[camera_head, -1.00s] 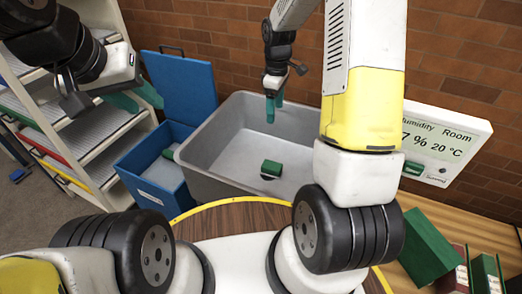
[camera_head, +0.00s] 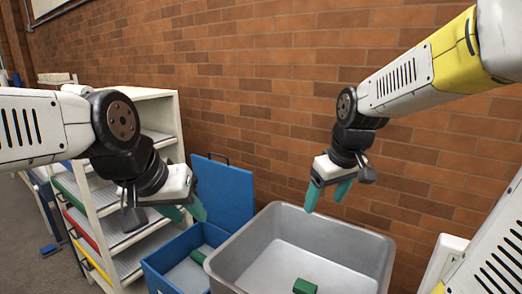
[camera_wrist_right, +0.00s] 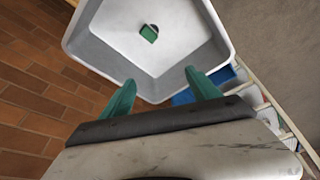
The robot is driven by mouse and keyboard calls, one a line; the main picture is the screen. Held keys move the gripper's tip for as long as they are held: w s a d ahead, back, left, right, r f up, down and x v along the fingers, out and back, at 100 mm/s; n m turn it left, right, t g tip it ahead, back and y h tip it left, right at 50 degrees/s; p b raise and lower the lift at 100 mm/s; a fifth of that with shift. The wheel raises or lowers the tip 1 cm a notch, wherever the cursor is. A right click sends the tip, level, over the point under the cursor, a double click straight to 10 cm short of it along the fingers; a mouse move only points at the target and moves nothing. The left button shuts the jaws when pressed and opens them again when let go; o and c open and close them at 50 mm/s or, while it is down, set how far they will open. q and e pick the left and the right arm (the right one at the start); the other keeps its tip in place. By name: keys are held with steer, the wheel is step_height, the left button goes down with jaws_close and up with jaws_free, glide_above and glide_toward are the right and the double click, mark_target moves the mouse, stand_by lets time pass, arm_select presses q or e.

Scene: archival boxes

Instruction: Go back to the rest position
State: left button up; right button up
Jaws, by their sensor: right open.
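My right gripper (camera_head: 328,193) is in the air above the back of the grey bin, in front of the brick wall. Its two green fingers are spread with nothing between them, which the right wrist view (camera_wrist_right: 162,92) also shows. My left gripper (camera_head: 186,211) is in front of the blue box's raised lid. Its green fingers look apart and I see nothing held in them. Both arms are bent, with the grippers raised above the containers.
The grey bin (camera_head: 372,243) holds a small green object (camera_head: 304,286). The blue box (camera_head: 158,275) beside it stands with its lid (camera_head: 222,190) up and a green item at its edge. A white shelf (camera_head: 165,97) stands at left. The brick wall (camera_head: 270,90) is close behind.

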steer(key=s+a+r+m+t+y, duration=0.1)
steer(key=s+r+m+t, duration=0.1)
steer(key=s, duration=0.9)
steer(key=r+m, duration=0.1)
steer(key=m, duration=0.1)
steer(key=shift+a+r+m+t, duration=0.15)
steer(key=shift+r+m+t, duration=0.15)
steer(key=shift+r, duration=0.05)
stand_by(0.8)
